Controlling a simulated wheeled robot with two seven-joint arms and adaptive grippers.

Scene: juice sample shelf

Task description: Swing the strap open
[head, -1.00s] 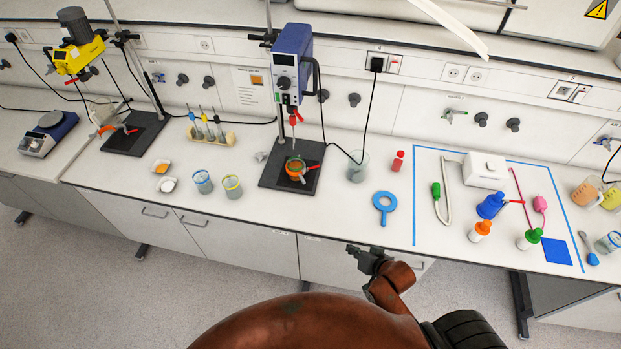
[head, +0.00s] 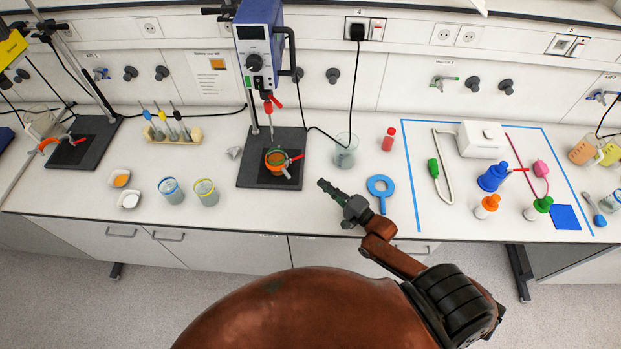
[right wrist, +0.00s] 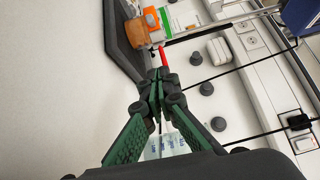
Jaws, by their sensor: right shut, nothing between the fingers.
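My right gripper (head: 322,184) is shut and empty over the front of the bench; its closed fingertips also show in the right wrist view (right wrist: 158,88). The orange strap (head: 274,161) is around a vessel at the overhead stirrer, left of and beyond my gripper, not touching it. A red-tipped lever (head: 294,158) sticks out to its right. In the right wrist view the orange strap (right wrist: 134,34) and the red lever (right wrist: 164,54) lie beyond the fingertips. Whether the strap is latched is too small to tell. My left gripper is not in view.
The stirrer (head: 259,45) stands on a dark base plate (head: 243,178). Two beakers with blue and yellow rims stand left of the plate.

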